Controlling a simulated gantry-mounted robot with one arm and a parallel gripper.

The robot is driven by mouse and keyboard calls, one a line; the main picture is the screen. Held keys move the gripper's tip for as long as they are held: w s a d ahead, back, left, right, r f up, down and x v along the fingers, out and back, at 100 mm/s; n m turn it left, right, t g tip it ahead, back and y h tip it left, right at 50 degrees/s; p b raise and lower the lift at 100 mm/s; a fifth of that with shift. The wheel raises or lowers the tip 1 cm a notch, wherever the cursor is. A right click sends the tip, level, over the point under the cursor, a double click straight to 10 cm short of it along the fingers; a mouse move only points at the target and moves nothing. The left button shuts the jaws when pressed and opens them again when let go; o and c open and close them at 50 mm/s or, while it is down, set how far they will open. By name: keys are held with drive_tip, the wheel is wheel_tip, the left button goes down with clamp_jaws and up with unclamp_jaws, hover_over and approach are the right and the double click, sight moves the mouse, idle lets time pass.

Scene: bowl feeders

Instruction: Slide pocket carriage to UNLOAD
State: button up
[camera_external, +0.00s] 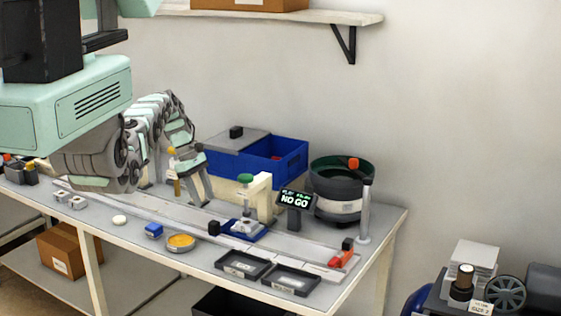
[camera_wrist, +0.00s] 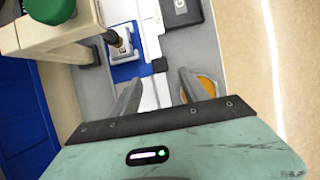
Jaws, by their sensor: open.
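The pocket carriage appears to be the blue plate with a pale block on it (camera_external: 243,229), on the pale rail under the gauge stand (camera_external: 262,195) with its green knob; it also shows in the wrist view (camera_wrist: 126,69). A small black knob (camera_external: 214,228) is at its near left edge, and in the wrist view the knob (camera_wrist: 160,65) lies just beyond my fingertips. My gripper (camera_wrist: 160,84) is open, with nothing visible between its fingers, above the rail. No UNLOAD marking is readable.
A display (camera_external: 294,198) reads NO GO. Two dark trays (camera_external: 243,265) (camera_external: 291,281) lie at the front. A yellow-filled dish (camera_external: 181,243) and blue block (camera_external: 153,230) are left of them. A red piece (camera_external: 342,259) is at the rail's right end. A blue bin (camera_external: 285,160) and bowl feeder (camera_external: 340,185) stand behind.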

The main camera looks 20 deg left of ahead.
sight(214, 222)
drive_tip(key=x, duration=0.9)
drive_tip(key=shift+a, duration=0.1)
drive_tip(key=shift+d+f, duration=0.3)
drive_tip(key=shift+f, duration=0.3)
clamp_jaws()
idle(0.6)
